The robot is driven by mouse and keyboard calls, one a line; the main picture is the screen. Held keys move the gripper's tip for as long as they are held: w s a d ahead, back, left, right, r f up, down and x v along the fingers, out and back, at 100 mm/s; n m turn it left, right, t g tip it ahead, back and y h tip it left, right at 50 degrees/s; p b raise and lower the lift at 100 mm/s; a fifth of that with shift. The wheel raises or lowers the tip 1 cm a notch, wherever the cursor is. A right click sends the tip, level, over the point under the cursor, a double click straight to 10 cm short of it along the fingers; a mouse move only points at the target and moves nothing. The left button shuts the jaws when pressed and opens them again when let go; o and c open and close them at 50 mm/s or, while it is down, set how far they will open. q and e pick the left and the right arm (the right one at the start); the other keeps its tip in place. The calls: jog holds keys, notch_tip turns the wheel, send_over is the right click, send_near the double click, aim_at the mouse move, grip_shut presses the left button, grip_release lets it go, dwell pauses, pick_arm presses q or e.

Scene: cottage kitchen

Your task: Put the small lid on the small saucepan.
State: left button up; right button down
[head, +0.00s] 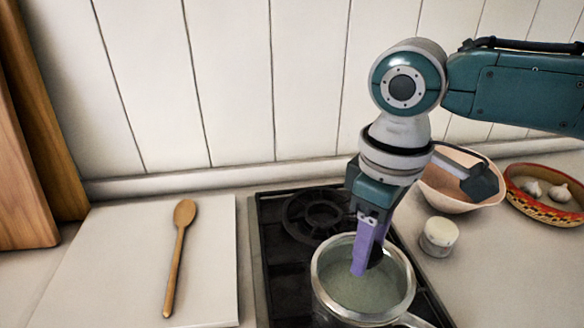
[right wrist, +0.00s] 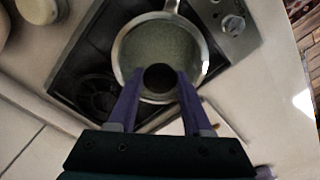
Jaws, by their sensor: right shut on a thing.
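The small lid (head: 345,292) is greenish glass with a shiny metal rim and a dark knob. My right gripper (head: 360,265) reaches down from above with its purple fingers shut on the knob. In the right wrist view the knob sits between the fingertips (right wrist: 160,77), with the round lid (right wrist: 197,48) around it. The small saucepan is under the lid on the hob, mostly hidden; its handle (head: 410,321) shows at the bottom edge. The lid looks level and lined up over the saucepan; I cannot tell whether it rests on the rim. My left gripper is not in view.
The black hob (head: 268,255) has a free burner (head: 314,215) behind. A white board (head: 105,265) with a wooden spoon (head: 178,255) lies left. A small jar (head: 438,237), a pinkish bowl (head: 440,197) and a patterned bowl (head: 545,212) with garlic stand right. The wall is close behind.

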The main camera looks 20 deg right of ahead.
jog(key=shift+f+b, duration=0.35)
jog(key=shift+f, duration=0.2)
dwell(0.4)
jog(key=c, duration=0.6)
grip_release()
notch_tip(320, 180, up, 11)
jog(key=p, duration=1.2)
jog(key=shift+p, duration=0.3)
